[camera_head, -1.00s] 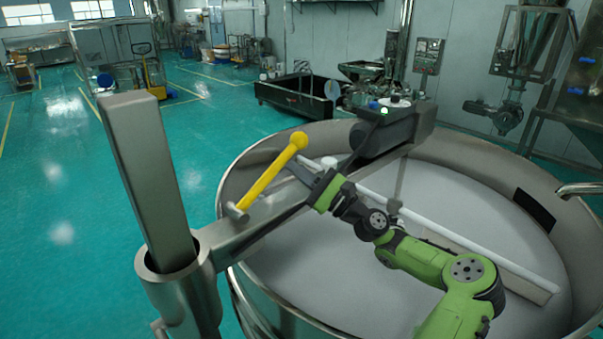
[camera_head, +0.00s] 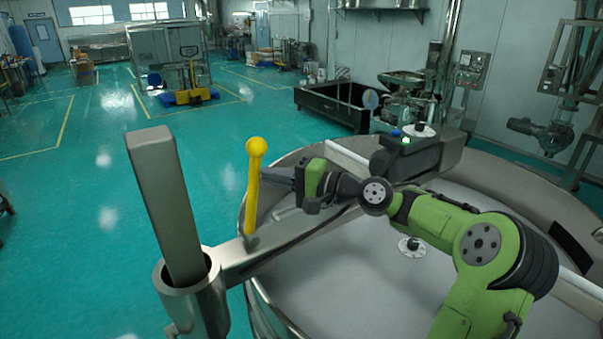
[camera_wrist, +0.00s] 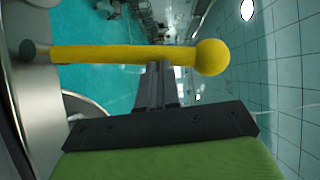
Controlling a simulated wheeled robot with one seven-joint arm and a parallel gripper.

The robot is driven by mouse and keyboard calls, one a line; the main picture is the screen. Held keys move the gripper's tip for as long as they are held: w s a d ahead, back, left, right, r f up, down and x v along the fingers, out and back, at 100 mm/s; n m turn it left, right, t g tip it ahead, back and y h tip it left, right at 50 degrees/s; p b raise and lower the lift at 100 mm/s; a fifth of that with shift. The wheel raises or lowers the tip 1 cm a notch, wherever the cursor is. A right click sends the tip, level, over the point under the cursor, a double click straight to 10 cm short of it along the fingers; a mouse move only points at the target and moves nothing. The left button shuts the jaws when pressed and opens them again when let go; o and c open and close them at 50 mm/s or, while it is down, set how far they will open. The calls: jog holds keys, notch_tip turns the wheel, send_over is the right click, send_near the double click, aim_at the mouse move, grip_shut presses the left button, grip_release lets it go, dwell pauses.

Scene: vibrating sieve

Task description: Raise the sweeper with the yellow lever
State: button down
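The yellow lever (camera_head: 253,195) stands nearly upright on the metal beam at the sieve's left side, its round knob on top. In the wrist view, the lever (camera_wrist: 120,55) lies across the picture. My gripper (camera_head: 272,174) is at the lever's right side, below the knob. Its fingers (camera_wrist: 155,80) look closed together and meet the lever's side; they do not appear to wrap around it. The sweeper, a long white bar (camera_head: 347,155), spans the round sieve and is partly hidden by my arm. A round hub (camera_head: 411,246) shows on the pale sieve floor, apart from the bar.
A thick metal post (camera_head: 172,200) in a sleeve stands left of the lever. A dark motor housing (camera_head: 425,158) sits at the beam's far end. Open green floor (camera_head: 75,220) lies to the left. A black bin (camera_head: 332,103) stands behind.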

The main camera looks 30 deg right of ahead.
jog(key=shift+n+g+h, duration=0.4)
jog(key=shift+n+g, duration=0.2)
jog(key=shift+n, duration=0.3)
jog(key=shift+a+r+p, duration=0.2)
jog(key=shift+a, duration=1.2)
jog(key=shift+a+r+p, duration=0.15)
jog(key=shift+a+r, duration=0.05)
jog(key=shift+a, duration=1.2)
jog(key=shift+r, duration=0.1)
